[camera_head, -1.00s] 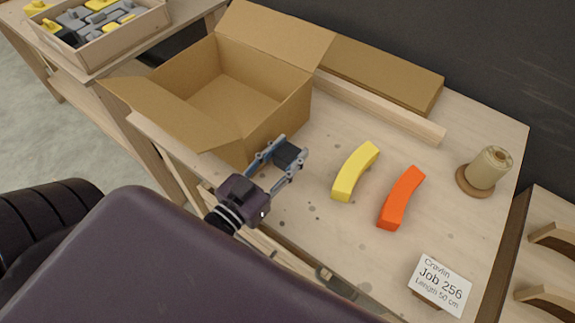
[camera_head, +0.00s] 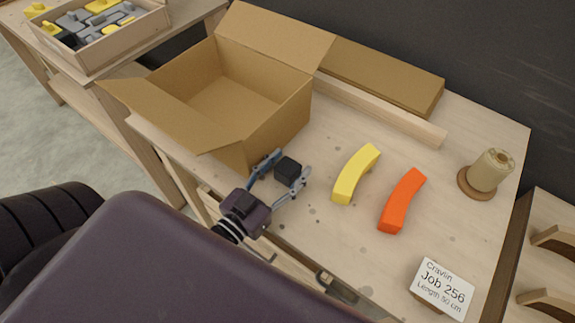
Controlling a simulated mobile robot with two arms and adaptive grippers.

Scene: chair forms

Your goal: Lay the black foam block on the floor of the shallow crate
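The black foam block (camera_head: 288,169) is a small dark cube in front of the cardboard box, over the workbench. It looks to be at the bench top, but I cannot tell surely whether it rests there. My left gripper (camera_head: 290,172) is open around it, with a finger on each side and a gap showing at the left finger. A shallow wooden crate (camera_head: 113,45) stands at the upper left on another bench, filled with grey, yellow and black pieces. My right gripper is out of view.
An open cardboard box (camera_head: 275,130) stands behind the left gripper, its flap hanging close. A yellow curved block (camera_head: 356,175) and an orange one (camera_head: 402,201) lie to the right. A spool (camera_head: 490,172) and a "Job 256" card (camera_head: 442,287) stand farther right.

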